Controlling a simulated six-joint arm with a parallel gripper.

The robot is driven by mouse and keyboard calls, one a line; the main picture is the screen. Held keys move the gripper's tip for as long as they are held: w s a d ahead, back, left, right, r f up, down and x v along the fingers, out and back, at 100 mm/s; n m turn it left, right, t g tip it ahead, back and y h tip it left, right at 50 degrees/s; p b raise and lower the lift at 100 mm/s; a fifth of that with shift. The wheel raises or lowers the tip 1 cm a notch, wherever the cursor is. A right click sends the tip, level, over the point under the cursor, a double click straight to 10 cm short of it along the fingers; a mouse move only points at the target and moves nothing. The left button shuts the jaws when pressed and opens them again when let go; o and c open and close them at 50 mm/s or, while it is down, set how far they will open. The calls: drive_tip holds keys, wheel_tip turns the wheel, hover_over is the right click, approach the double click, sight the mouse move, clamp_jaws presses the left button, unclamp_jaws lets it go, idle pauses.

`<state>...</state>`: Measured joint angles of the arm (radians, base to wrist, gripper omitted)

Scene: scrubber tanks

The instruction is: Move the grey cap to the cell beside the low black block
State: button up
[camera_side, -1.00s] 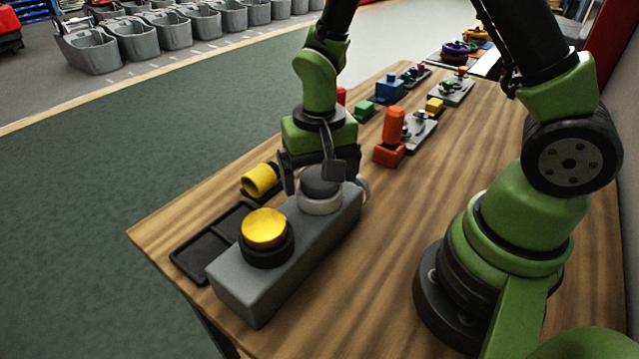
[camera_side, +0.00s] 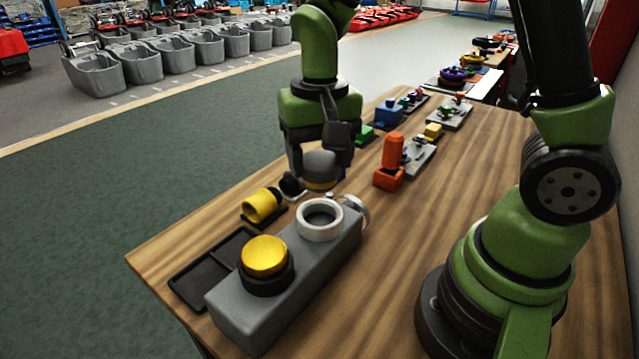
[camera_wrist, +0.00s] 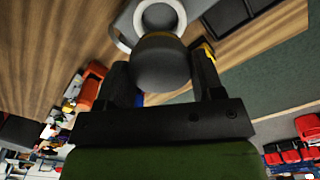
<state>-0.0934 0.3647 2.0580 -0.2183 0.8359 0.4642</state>
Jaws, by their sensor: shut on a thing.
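The grey cap (camera_side: 321,165) is a dark rounded piece with a yellowish lower edge. My gripper (camera_side: 317,160) is shut on it and holds it in the air behind the grey block. In the wrist view the cap (camera_wrist: 162,62) sits between the two black fingers. The grey block (camera_side: 290,275) has an open white ring (camera_side: 320,219) at its far end and a yellow cap (camera_side: 265,254) on a black ring at its near end. A shallow black tray (camera_side: 180,289) with two empty-looking cells lies left of the block. I cannot tell which part is the low black block.
A yellow cylinder (camera_side: 261,205) lies in a black holder behind the tray, with a dark round piece (camera_side: 292,186) beside it. An orange upright piece (camera_side: 391,160) stands to the right. Several small coloured parts stand farther back.

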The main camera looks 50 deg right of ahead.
sight(319, 160)
drive_tip(key=shift+r, duration=1.4)
drive_tip(key=shift+r, duration=0.85)
drive_tip(key=shift+r, duration=2.4)
drive_tip(key=w+a+f+n, duration=0.4)
drive_tip(key=w+f, duration=0.2)
drive_tip(key=f, duration=0.1)
drive_tip(key=w+a+f+n, duration=0.4)
drive_tip(key=w+f+n, duration=0.1)
drive_tip(key=f, duration=1.2)
drive_tip(key=shift+w+f, duration=0.15)
drive_tip(key=shift+w, duration=0.1)
drive_tip(key=shift+f, duration=0.1)
